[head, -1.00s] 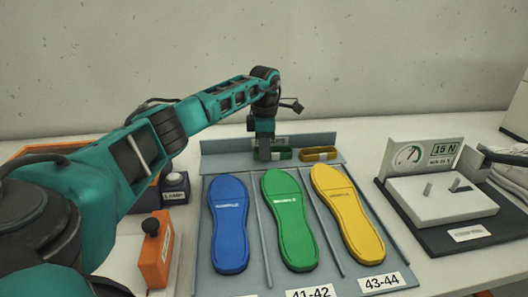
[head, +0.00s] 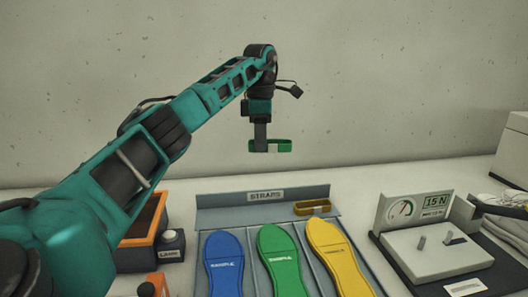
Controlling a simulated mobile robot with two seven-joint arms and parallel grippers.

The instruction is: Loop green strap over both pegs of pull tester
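My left gripper (head: 262,148) is shut on the green strap (head: 284,146) and holds it in the air above the strap rack, in front of the wall. The strap is a flat green loop sticking out to the right of the fingers. The pull tester (head: 432,258) stands at the right. Its two short grey pegs (head: 421,243) (head: 447,238) rise from the white top block, with nothing around them. My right gripper is not in view.
A yellow strap (head: 312,208) lies on the rack (head: 220,220) marked STRAPS. Blue (head: 224,265), green (head: 277,262) and yellow (head: 334,262) soles lie in front. An orange bin (head: 140,240) and a lamp button (head: 172,243) stand left. A dark handle-like part (head: 495,210) is beside the tester.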

